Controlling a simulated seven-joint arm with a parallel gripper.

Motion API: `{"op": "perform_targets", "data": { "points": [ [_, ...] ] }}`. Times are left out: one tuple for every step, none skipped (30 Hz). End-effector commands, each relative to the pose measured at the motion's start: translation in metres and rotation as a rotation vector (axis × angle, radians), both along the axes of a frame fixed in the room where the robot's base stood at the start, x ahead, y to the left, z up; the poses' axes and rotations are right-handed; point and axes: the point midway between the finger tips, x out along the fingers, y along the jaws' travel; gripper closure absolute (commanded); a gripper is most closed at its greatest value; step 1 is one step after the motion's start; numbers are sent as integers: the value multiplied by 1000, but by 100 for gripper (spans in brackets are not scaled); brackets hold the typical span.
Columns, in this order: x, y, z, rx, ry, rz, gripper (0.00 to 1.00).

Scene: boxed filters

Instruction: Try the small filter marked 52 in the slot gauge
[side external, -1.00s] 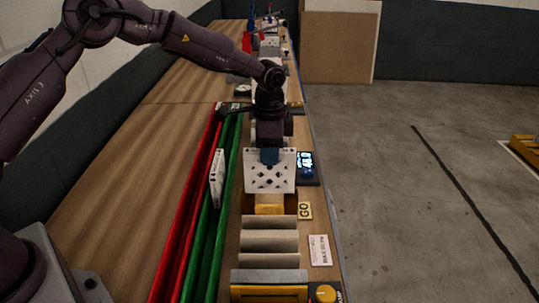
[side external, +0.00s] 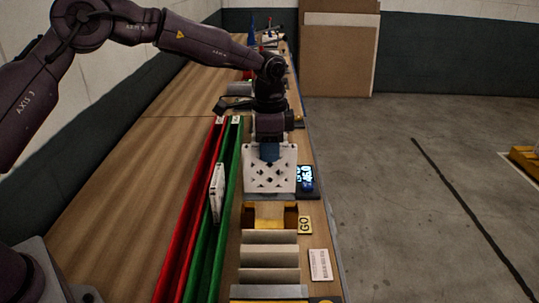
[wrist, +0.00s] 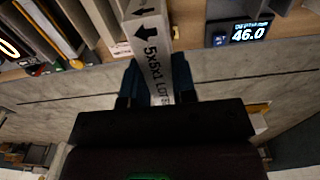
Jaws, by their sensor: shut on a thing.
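My gripper (side external: 269,152) has blue fingers and is shut on a white filter (side external: 269,170) with a lattice face. The filter hangs upright above and behind the yellow slot gauge (side external: 249,218), which has a GO sign (side external: 305,225) beside it. In the wrist view the fingers (wrist: 153,85) grip the filter's edge (wrist: 148,40), printed "5x5x1 LOT5" with the rest hidden, so I cannot read its full mark. A gap shows between the filter's lower edge and the gauge.
A second white filter (side external: 217,192) leans in the green rail (side external: 226,240), next to a red rail (side external: 180,250). Beige bars (side external: 270,255) lie in front of the gauge. A white label card (side external: 320,265) lies at right.

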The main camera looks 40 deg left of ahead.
Motion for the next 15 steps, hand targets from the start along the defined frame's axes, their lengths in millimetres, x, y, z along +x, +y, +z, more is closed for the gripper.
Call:
{"op": "perform_targets", "data": {
  "points": [
    [1, 0, 5, 0, -3, 0, 100],
    [0, 0, 8, 1, -2, 0, 100],
    [0, 0, 11, 1, -2, 0, 100],
    [0, 0, 13, 1, -2, 0, 100],
    [0, 0, 14, 1, -2, -1, 100],
    [0, 0, 16, 1, -1, -1, 100],
    [0, 0, 16, 1, -1, -1, 100],
    [0, 0, 17, 0, 0, -1, 100],
    [0, 0, 17, 1, 1, -1, 100],
    [0, 0, 17, 1, 1, -1, 100],
    [0, 0, 17, 1, 1, -1, 100],
    [0, 0, 17, 1, 1, -1, 100],
    [0, 0, 17, 1, 1, -1, 100],
    [0, 0, 16, 1, 1, -1, 100],
    [0, 0, 16, 1, 1, -1, 100]
  ]
}}
